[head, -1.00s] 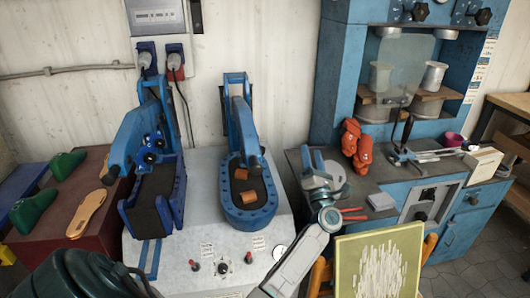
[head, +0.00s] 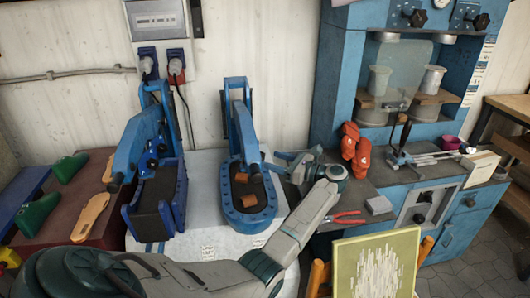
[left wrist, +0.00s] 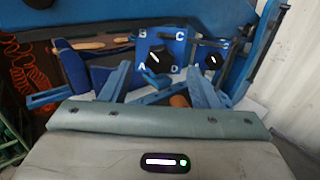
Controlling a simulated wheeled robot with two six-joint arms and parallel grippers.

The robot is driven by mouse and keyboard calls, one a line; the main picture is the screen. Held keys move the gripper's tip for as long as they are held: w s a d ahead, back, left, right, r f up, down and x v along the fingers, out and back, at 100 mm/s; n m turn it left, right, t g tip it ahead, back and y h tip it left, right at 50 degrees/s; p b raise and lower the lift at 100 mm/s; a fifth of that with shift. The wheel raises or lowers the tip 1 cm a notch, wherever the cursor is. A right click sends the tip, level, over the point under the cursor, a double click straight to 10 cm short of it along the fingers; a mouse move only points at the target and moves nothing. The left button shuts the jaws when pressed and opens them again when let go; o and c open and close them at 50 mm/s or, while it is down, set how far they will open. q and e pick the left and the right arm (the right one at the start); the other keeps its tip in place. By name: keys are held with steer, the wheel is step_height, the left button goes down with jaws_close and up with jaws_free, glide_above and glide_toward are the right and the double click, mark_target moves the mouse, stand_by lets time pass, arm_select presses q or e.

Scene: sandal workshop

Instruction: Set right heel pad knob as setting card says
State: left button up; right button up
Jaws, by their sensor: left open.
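The right heel press (head: 248,205) is blue, with an oval pad bed holding brown blocks. In the left wrist view a black knob (left wrist: 158,59) sits on a blue plate lettered A, B, C and D; its pointer direction is too small to tell surely. A second, similar knob (left wrist: 213,60) shows farther off on the right. My left gripper (head: 287,160) is open beside the right press, its fingers (left wrist: 160,84) spread below and in front of the lettered knob, apart from it. Small labels (head: 208,250) on the white bench are unreadable; I cannot tell which is the setting card. My right gripper is not in view.
The left press (head: 155,200) stands close by. Green lasts (head: 68,167) and tan soles (head: 90,217) lie on the dark red table. A framed cream panel (head: 375,265) stands in front.

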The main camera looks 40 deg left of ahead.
mark_target(263, 157)
arm_select(q)
steer(key=p+x, duration=0.1)
steer(key=x, duration=0.2)
steer(key=shift+s+a+r+p, duration=0.1)
steer(key=shift+a+r+p, duration=0.05)
steer(key=shift+a+p, duration=0.2)
steer(key=shift+a, duration=0.4)
steer(key=shift+c, duration=0.2)
steer(key=c, duration=0.9)
